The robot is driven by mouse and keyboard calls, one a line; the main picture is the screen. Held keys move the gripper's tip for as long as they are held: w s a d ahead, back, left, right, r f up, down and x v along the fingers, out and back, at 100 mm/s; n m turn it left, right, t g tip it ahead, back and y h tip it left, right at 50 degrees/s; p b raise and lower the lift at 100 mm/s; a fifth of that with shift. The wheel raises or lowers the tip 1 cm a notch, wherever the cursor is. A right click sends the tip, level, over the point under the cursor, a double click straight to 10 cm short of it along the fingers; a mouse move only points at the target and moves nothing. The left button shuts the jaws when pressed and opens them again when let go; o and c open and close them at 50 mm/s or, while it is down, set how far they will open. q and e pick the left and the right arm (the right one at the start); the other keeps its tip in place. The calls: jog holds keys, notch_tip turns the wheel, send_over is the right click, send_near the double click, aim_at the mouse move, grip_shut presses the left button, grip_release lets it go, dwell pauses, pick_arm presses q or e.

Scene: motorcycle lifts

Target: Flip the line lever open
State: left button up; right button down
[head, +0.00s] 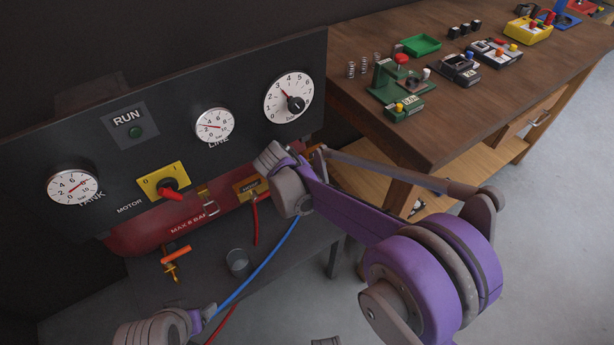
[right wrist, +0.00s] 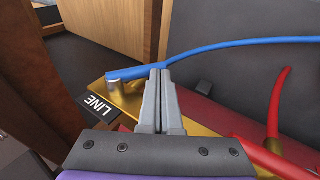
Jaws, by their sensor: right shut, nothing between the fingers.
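The line valve is a brass body (right wrist: 205,118) with a black LINE label (right wrist: 97,106) in the right wrist view. A flat blue lever (right wrist: 130,73) sits on its metal post, pointing toward my fingertips. My right gripper (right wrist: 161,78) is shut and empty, its fingertips at or very near the lever's free end; contact is unclear.
A blue hose (head: 262,268) and red hose (head: 255,222) hang by the red tank (head: 140,232). The black panel (head: 240,80) carries gauges and a red motor switch (head: 171,191). An orange-handled valve (head: 176,254) is below. A wooden bench (head: 450,120) stands right.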

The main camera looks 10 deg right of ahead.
pick_arm(q)
jog(key=shift+f+b, duration=0.5)
jog(key=shift+f, duration=0.15)
pick_arm(e)
jog(key=shift+s+x, duration=0.15)
jog(key=shift+x, duration=0.65)
jog(key=shift+s+x, duration=0.15)
jog(key=shift+x, duration=0.7)
jog(key=shift+d+f, duration=0.1)
jog(key=shift+d, duration=0.15)
